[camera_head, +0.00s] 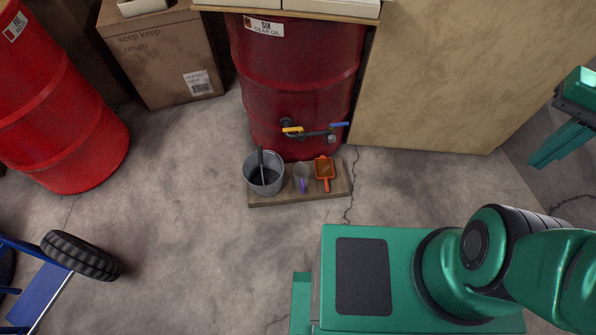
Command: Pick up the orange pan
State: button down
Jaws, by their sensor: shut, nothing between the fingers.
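Part of the gripper is cut off by the picture's edge.
A grey bucket (263,173) and a small cup with a purple handle (302,178) stand beside the pan. A red drum (300,85) with a tap (310,132) rises behind. A tan panel (450,75) stands right. Bare floor (190,240) lies left; a cart wheel (80,256) stands there.

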aim_at(323, 166)
jog(key=z, duration=0.7)
jog(key=i, duration=0.2)
jog(key=u, duration=2.85)
jog(key=i, duration=0.55)
jog(key=z, duration=1.25)
